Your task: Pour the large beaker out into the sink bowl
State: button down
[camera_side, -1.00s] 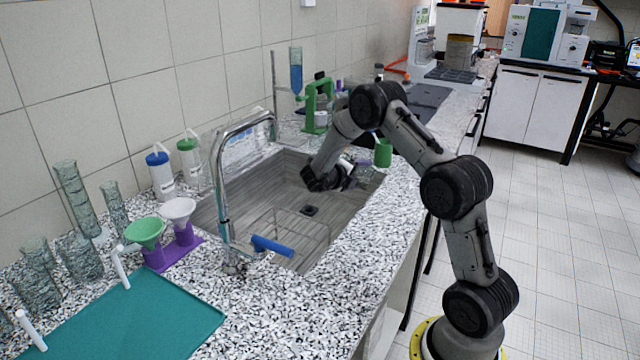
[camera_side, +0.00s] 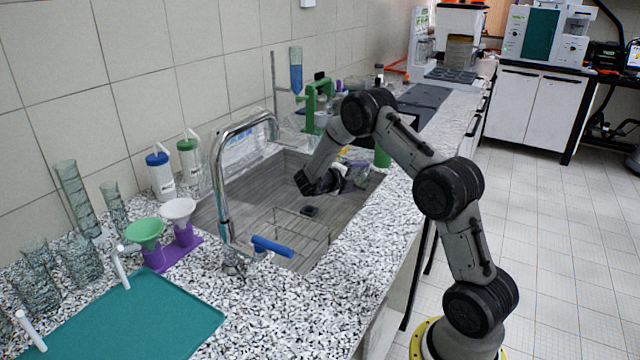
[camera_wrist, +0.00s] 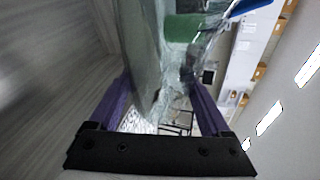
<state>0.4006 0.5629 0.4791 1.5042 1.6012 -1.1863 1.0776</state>
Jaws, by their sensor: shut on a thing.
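My gripper (camera_wrist: 162,108) is shut on a clear glass vessel, the large beaker (camera_wrist: 145,60), which shows between the two purple fingers in the wrist view. The beaker looks strongly tilted, and its rim and contents cannot be made out. In the side view my gripper (camera_side: 356,174) is over the far right part of the grey sink bowl (camera_side: 265,205). The beaker is hard to see there, partly hidden by my wrist.
A tall chrome tap (camera_side: 222,180) with a blue handle (camera_side: 272,246) stands at the sink's near left. A wire rack lies in the bowl. Wash bottles (camera_side: 161,178), funnels (camera_side: 145,234) and glassware stand left. A green stand (camera_side: 312,108) is behind my gripper.

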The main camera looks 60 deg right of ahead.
jog(key=shift+w+f+n, duration=0.3)
jog(key=shift+w, duration=0.05)
dwell(0.3)
jog(key=shift+w+a+r+n+g+h, duration=0.15)
jog(key=shift+r+n+g+h, duration=0.1)
jog(key=shift+r+n, duration=0.2)
jog(key=shift+w+d+r+n+g+h, duration=0.1)
jog(key=shift+w+r+n+g+h, duration=0.1)
jog(key=shift+r+n+g, duration=0.25)
jog(key=shift+w+a+r+n+g+h, duration=0.15)
jog(key=shift+r+n+h, duration=0.15)
jog(key=shift+r, duration=0.2)
dwell(1.5)
